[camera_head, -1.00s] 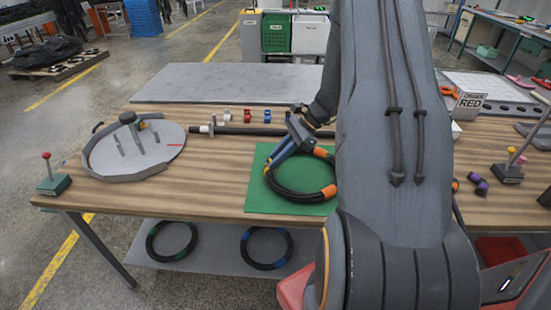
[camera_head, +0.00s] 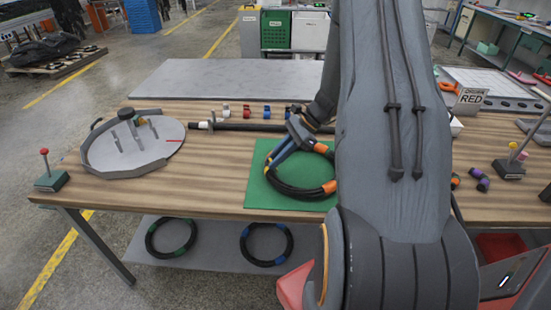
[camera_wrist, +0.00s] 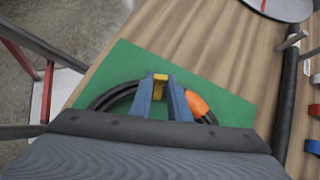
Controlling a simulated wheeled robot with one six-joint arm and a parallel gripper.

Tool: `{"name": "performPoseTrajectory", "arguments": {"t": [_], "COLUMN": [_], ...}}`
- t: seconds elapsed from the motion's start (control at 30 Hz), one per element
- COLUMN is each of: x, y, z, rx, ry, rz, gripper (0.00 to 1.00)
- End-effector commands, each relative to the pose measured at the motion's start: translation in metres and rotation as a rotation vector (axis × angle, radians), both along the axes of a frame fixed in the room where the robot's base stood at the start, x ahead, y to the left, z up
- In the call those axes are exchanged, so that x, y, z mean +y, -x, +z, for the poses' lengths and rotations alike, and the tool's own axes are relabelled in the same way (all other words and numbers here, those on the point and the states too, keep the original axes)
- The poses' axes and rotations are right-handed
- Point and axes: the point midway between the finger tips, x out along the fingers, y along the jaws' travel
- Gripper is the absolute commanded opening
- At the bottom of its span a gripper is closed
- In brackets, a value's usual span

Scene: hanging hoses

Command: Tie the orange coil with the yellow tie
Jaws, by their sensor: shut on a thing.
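The orange coil (camera_head: 301,193) is a black hose ring with orange bands. It lies on a green mat (camera_head: 252,190) on the wooden table. My gripper (camera_head: 271,168) is at the coil's left side, and its blue fingers point down at the hose. In the wrist view the fingers (camera_wrist: 160,80) are shut on the yellow tie (camera_wrist: 160,77), a small yellow piece between the tips. The tie is over the coil's far edge; I cannot tell whether it is around the hose. An orange band (camera_wrist: 197,103) shows right of the fingers. My arm hides the coil's right side in the head view.
A round grey fixture (camera_head: 130,145) stands at the left of the table. A black bar (camera_head: 250,127) and several small coloured ties (camera_head: 246,111) lie behind the mat. Two more coils (camera_head: 171,237) are on the lower shelf. A "RED" sign (camera_head: 470,100) stands at the right.

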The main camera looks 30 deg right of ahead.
Motion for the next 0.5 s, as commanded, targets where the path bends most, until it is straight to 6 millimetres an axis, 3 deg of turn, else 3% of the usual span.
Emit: {"name": "performPoseTrajectory", "arguments": {"t": [0.5], "x": [0.0], "y": [-0.0001], "z": [-0.0059], "rx": [0.0], "ry": [0.0], "rz": [0.0], "gripper": [0.0]}}
